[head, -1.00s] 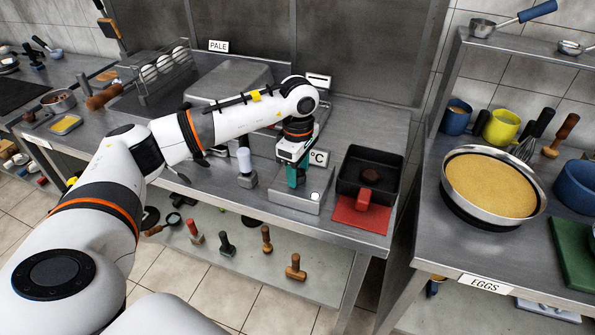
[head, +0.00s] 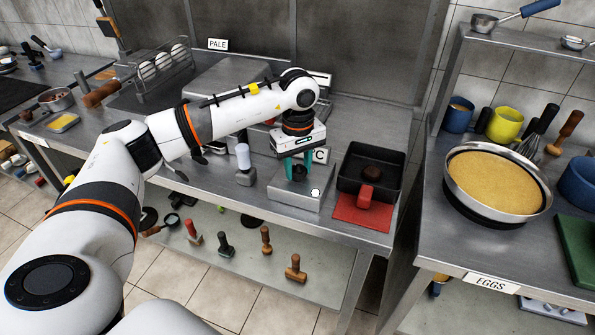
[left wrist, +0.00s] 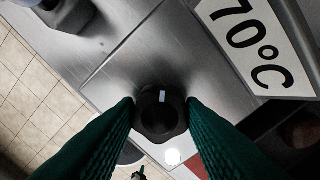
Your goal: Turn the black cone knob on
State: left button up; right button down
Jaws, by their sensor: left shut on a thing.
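The black cone knob (head: 299,174) stands on top of a steel box (head: 286,199) on the middle counter. My left gripper (head: 300,170) reaches down over it, with one green finger on each side. In the left wrist view the knob (left wrist: 160,116) sits between the two fingertips, which touch its sides. A small pale mark shows on the knob's top. My left gripper is shut on the knob. A round white lamp or button (head: 315,191) is on the box near the knob. My right gripper is not in view.
A black square pan (head: 388,180) with a red handle stands on a red mat (head: 352,217) to the right. A white-topped stamp-like tool (head: 244,166) stands left of the box. A "70°C" sign (left wrist: 252,40) stands behind the knob.

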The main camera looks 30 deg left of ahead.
aim_at(298, 169)
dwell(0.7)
pick_arm(q)
jog(key=o, duration=1)
jog(key=shift+r+p, duration=1.6)
jog(key=shift+r, duration=0.9)
